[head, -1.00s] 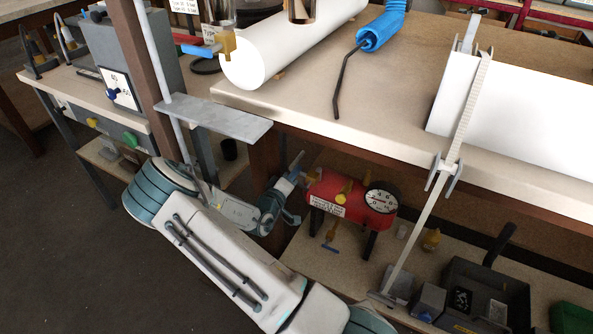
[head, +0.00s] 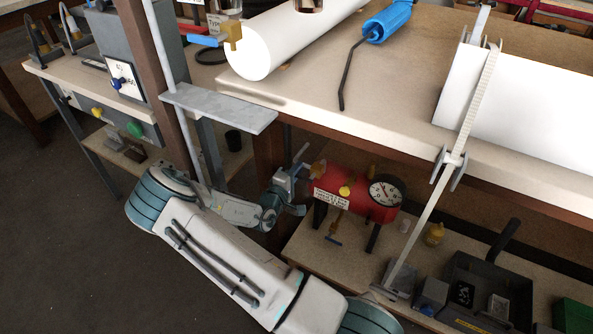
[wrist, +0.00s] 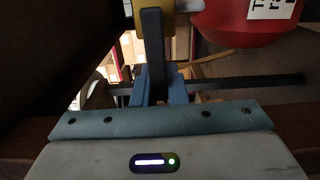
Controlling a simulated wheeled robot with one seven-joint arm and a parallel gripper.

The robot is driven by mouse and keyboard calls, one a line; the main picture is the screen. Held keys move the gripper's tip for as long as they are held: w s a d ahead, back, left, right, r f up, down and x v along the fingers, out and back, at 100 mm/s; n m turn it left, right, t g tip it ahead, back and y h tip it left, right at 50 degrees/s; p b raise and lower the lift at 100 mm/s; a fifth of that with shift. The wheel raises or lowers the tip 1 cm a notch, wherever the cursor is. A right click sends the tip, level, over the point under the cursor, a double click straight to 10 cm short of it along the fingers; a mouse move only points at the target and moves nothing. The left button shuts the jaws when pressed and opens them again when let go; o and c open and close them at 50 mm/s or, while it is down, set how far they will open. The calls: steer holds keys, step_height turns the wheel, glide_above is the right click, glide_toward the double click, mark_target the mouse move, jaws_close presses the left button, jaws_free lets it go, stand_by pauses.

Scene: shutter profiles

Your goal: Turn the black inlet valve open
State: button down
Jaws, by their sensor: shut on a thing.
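The red tank (head: 352,194) stands on dark legs on the lower shelf, with a round gauge (head: 385,191) at its right end. A brass fitting (head: 319,169) is at its left end; in the wrist view this yellow fitting (wrist: 127,18) is at the top, beside the red tank (wrist: 247,20). The black inlet valve handle (wrist: 153,45) runs down from the fitting between my fingers. My gripper (head: 304,170) is at the tank's left end, and in the wrist view my gripper (wrist: 160,88) is shut on the black handle. The handle cannot be made out in the head view.
The workbench (head: 300,90) overhangs the tank, with a white cylinder (head: 245,50) and a blue tool (head: 385,22) on top. A grey plate (head: 220,108) juts out above my arm. A dark bin (head: 487,285) stands right.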

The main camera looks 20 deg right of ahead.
steer(key=c, duration=1.4)
jaws_free()
steer(key=shift+c, duration=0.2)
steer(key=p+v, duration=0.2)
steer(key=v, duration=1.2)
